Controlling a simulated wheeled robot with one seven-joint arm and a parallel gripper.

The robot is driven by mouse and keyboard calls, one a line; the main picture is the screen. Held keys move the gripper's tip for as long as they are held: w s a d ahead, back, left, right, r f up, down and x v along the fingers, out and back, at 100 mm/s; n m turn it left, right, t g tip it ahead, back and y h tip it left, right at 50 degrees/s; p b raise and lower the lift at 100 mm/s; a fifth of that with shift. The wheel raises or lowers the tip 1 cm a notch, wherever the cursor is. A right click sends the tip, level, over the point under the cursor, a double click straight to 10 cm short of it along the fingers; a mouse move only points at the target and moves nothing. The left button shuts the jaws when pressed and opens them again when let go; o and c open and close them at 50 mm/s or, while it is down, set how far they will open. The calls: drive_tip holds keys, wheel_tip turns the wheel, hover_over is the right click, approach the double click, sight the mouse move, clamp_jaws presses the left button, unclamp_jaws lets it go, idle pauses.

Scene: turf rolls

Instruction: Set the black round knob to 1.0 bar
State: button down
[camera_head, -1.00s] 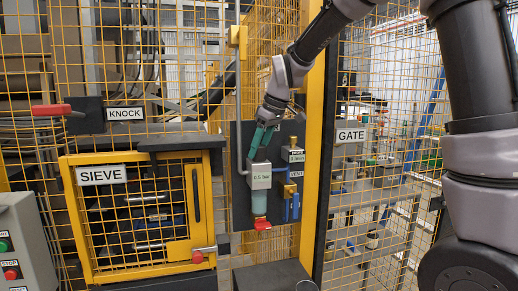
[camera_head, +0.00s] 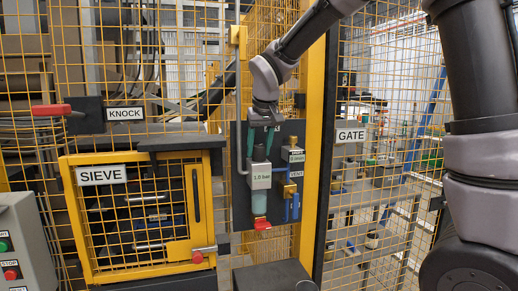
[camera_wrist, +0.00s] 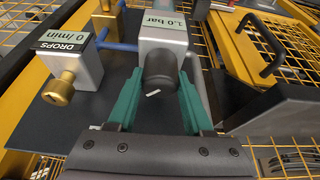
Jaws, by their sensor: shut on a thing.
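The black round knob (camera_head: 259,154) sits on top of the grey regulator block (camera_head: 258,177) on the dark panel. The block's label reads 1.0 bar. In the wrist view the knob (camera_wrist: 160,72) has a white mark on its end and stands between the green fingers. My gripper (camera_head: 260,148) comes down from above and is shut on the knob, one finger on each side. It also shows in the wrist view (camera_wrist: 160,98).
Right beside the regulator is an oiler with a brass knob (camera_wrist: 60,90) and a DROPS label (camera_wrist: 60,47). A red lever (camera_head: 262,225) is below the regulator's bowl. The yellow SIEVE door (camera_head: 140,215) is at left, and a yellow post (camera_head: 318,150) stands close at right.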

idle(0.3)
drive_tip(key=c, duration=0.6)
unclamp_jaws()
drive_tip(key=shift+r, duration=0.1)
drive_tip(key=v, duration=1)
drive_tip(key=shift+r, duration=0.35)
drive_tip(key=shift+s, duration=0.1)
